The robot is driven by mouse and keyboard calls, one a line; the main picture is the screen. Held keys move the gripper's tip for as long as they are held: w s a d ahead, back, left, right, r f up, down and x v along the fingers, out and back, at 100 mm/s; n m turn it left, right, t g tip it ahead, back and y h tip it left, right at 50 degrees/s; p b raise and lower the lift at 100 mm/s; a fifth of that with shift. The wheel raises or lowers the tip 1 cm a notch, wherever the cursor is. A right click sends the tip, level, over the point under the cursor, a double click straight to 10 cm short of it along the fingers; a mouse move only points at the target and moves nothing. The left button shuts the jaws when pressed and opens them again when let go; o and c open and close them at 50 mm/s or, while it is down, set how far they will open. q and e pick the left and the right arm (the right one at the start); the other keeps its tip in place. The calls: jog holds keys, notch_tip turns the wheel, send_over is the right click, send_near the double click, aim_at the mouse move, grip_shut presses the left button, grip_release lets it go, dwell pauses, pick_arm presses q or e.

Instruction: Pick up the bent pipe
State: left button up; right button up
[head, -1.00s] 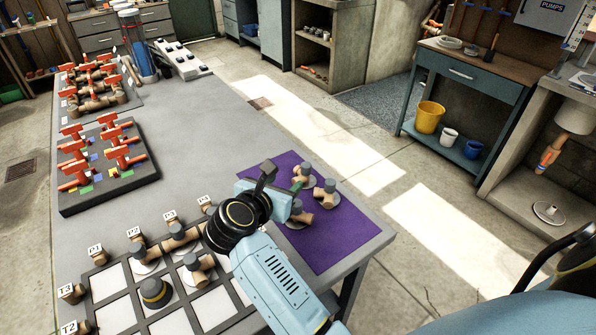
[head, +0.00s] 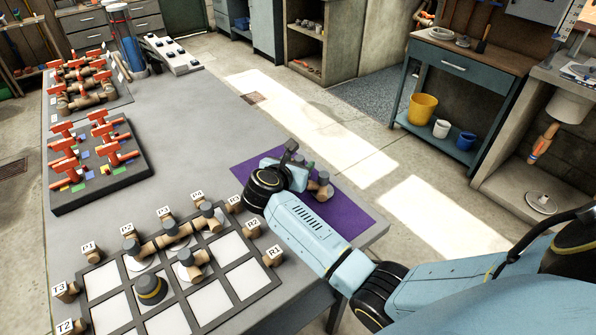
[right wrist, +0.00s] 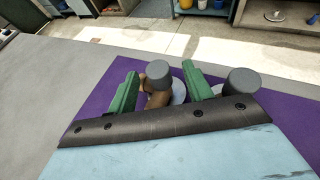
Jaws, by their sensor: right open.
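A purple mat (head: 350,213) lies on the table's right end, with tan pipe pieces on it. One capped piece (head: 323,188) shows at the right of my right gripper (head: 292,168) in the head view; others are largely hidden behind the gripper. In the right wrist view my right gripper (right wrist: 160,76) is open, green fingers apart. A bent tan pipe (right wrist: 157,99) with a grey cap and a pale disc stands between the fingers, its lower part hidden by the gripper's body. Another grey-capped piece (right wrist: 241,82) is just outside the right finger. My left gripper is out of view.
A gridded board (head: 205,294) with pipe pieces and labelled stubs lies at the table's near end. A dark block (head: 100,185) with red-handled valves stands at the left. The grey table middle (head: 190,125) is clear. A blue bench (head: 462,75) stands across the floor.

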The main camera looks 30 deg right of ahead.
jog(key=shift+w+d+f, duration=0.1)
jog(key=shift+w+d, duration=0.05)
grip_shut()
dwell(0.4)
notch_tip(320, 180, up, 10)
jog(key=shift+r+p, duration=0.1)
jog(key=shift+p, duration=0.5)
jog(key=s+a+r+n+t+y, duration=0.2)
jog(key=s+a, duration=0.4)
jog(key=s+a+r+n+t+y, duration=0.2)
jog(key=s+a+n, duration=0.1)
jog(key=s+a, duration=0.3)
jog(key=shift+s+a+r, duration=0.25)
jog(key=shift+a+r, duration=0.05)
jog(key=shift+a, duration=0.1)
